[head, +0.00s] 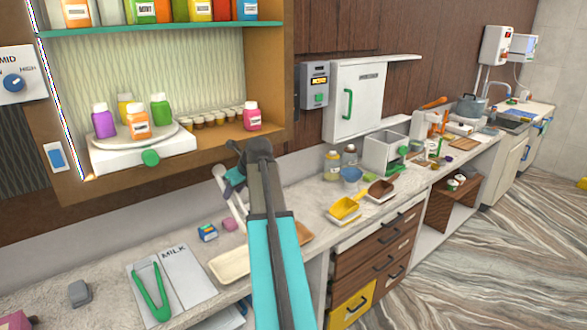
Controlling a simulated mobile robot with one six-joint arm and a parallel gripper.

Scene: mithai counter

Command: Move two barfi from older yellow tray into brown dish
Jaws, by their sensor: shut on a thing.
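A pale yellow tray (228,266) lies on the counter left of my arm, partly covered by it. I can make out no barfi in it. A brown dish-like thing (304,234) shows just right of my arm, mostly hidden behind it. My gripper (232,184) is raised over the back of the counter, beyond the tray. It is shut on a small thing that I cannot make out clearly. A small pink block (230,224) lies on the counter behind the tray; I cannot tell whether it is a barfi.
A shelf cabinet (262,90) with bottles overhangs the counter. Counter space between the sheet and grey block (78,293) is clear.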

